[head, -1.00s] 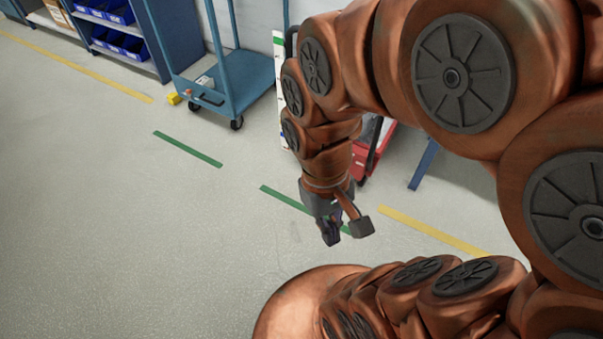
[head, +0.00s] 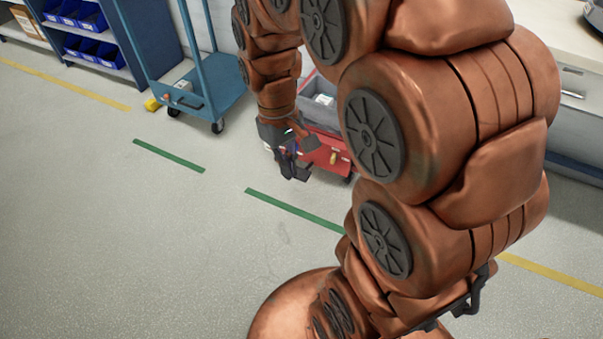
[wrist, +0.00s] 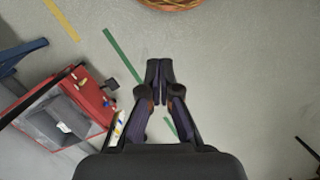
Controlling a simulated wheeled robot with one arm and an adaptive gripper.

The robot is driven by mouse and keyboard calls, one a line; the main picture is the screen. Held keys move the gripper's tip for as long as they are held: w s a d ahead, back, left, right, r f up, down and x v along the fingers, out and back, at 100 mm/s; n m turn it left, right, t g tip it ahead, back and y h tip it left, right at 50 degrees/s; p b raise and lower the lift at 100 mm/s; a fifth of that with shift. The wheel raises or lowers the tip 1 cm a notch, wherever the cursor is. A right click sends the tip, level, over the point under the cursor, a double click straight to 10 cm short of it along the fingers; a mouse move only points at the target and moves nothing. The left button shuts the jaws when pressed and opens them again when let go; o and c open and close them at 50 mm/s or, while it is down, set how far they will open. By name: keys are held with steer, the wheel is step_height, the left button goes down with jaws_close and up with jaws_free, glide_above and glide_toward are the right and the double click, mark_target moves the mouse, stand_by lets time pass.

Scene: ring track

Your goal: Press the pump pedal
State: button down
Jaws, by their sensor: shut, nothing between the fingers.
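A red wheeled unit (head: 318,156) with a grey tray (head: 318,112) stands behind my gripper in the head view, partly hidden by my arm. A small brass-coloured part shows on its front. In the wrist view the red unit (wrist: 92,97) lies to the left of my fingers, with a small black pad (wrist: 111,84) sticking out from its edge. I cannot tell for sure whether this pad is the pump pedal. My gripper (head: 295,174) is shut and empty, pointing down above the floor. In the wrist view its fingertips (wrist: 159,68) are together, apart from the pad.
Shelves with blue bins (head: 90,48) are further left. A pale bench (head: 570,60) is at the right. The floor at left and front is clear.

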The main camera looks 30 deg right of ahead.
steer(key=w+d+f+b, duration=0.1)
steer(key=w+d+f, duration=0.15)
steer(key=w, duration=0.25)
steer(key=w+d+f+b, duration=0.2)
steer(key=w+f, duration=0.2)
steer(key=w, duration=0.1)
steer(key=n+t+b, duration=0.2)
steer(key=n+b, duration=0.3)
steer(key=b, duration=0.5)
glide_above(301, 174)
step_height(301, 174, down, 33)
steer(key=shift+w+d, duration=0.15)
steer(key=shift+d, duration=0.05)
steer(key=shift+r, duration=0.1)
step_height(301, 174, down, 14)
steer(key=b, duration=0.5)
